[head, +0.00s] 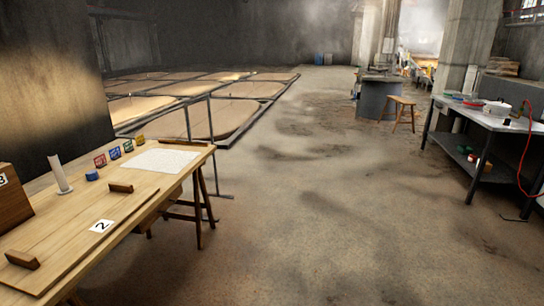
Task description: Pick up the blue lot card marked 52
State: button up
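A small blue card (115,153) stands near the back edge of the wooden table (75,210) at the left. It is in a row with a red card (100,160) to its left, and a green card (128,146) and a yellow card (140,140) to its right. The marks on the cards are too small to read, so I cannot confirm a 52. My gripper is not in view.
The table also bears a white cylinder (60,174), a small blue object (92,175), a white sheet (160,161), a wooden board with handles and a "2" label (101,226). Open floor (320,220) lies right of it. A metal table (490,119) stands far right.

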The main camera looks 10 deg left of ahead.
aim_at(114, 153)
jog(key=u, duration=0.25)
jog(key=i, duration=1.15)
jog(key=u, duration=0.85)
jog(key=i, duration=1.35)
jog(key=u, duration=0.75)
jog(key=i, duration=0.5)
jog(key=u, duration=0.1)
